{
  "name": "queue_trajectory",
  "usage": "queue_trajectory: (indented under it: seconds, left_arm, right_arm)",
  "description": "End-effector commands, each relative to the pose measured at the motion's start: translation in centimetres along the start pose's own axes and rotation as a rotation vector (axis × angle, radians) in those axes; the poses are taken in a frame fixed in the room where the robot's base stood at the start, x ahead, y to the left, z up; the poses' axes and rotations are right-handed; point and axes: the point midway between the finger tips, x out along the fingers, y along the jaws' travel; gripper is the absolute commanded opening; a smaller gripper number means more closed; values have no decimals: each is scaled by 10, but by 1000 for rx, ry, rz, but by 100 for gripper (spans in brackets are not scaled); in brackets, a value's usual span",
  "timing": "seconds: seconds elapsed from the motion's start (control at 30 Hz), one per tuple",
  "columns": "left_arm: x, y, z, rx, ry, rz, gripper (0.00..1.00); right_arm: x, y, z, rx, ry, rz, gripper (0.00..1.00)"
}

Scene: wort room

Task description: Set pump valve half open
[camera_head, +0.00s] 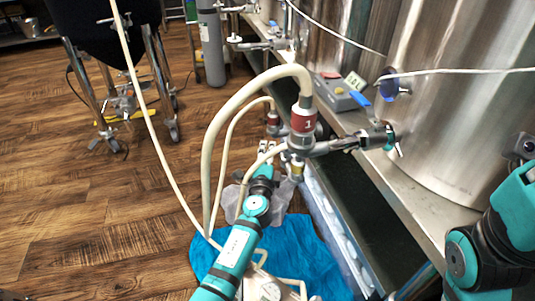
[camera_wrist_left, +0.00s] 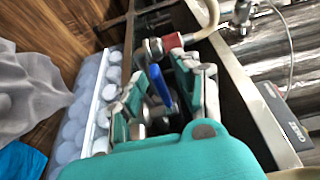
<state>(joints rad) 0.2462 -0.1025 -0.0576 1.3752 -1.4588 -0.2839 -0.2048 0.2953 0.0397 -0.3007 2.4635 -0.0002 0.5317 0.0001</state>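A valve with a blue handle (camera_wrist_left: 160,85) shows in the left wrist view, between the fingers of my left gripper (camera_wrist_left: 160,92). The fingers are apart, one on each side of the handle, and I cannot tell whether either touches it. In the head view my left gripper (camera_head: 267,150) reaches in beside the hose fittings, low in front of the tank ledge. The blue handle cannot be made out there. A red hose coupling (camera_head: 303,120) marked "1" stands above and to the right of the gripper. My right arm shows at the right edge, but its gripper is out of view.
Cream hoses (camera_head: 214,135) loop close around my left arm. Steel tanks (camera_head: 455,90) stand on a ledge at right, with a valve (camera_head: 375,138) sticking out. A blue cloth (camera_head: 300,250) lies below. The wooden floor (camera_head: 100,210) at left is mostly clear.

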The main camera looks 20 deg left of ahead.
Motion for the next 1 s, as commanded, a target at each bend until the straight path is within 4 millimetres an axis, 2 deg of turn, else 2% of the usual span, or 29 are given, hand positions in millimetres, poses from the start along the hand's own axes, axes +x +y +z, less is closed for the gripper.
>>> queue_trajectory:
  seconds: [0.07, 0.3, 0.8, 1.0]
  left_arm:
    - [0, 0, 0, 0, 0, 0, 32]
    - [0, 0, 0, 1, 0, 0, 0]
    - [-1, 1, 1, 3, 1, 2, 0]
    - [0, 0, 12, 6, 24, 2, 0]
  right_arm:
    - [0, 0, 0, 0, 1, 0, 0]
    - [-1, 0, 0, 0, 0, 2, 0]
    - [-3, 0, 3, 0, -9, 3, 0]
    - [0, 1, 3, 1, -8, 5, 0]
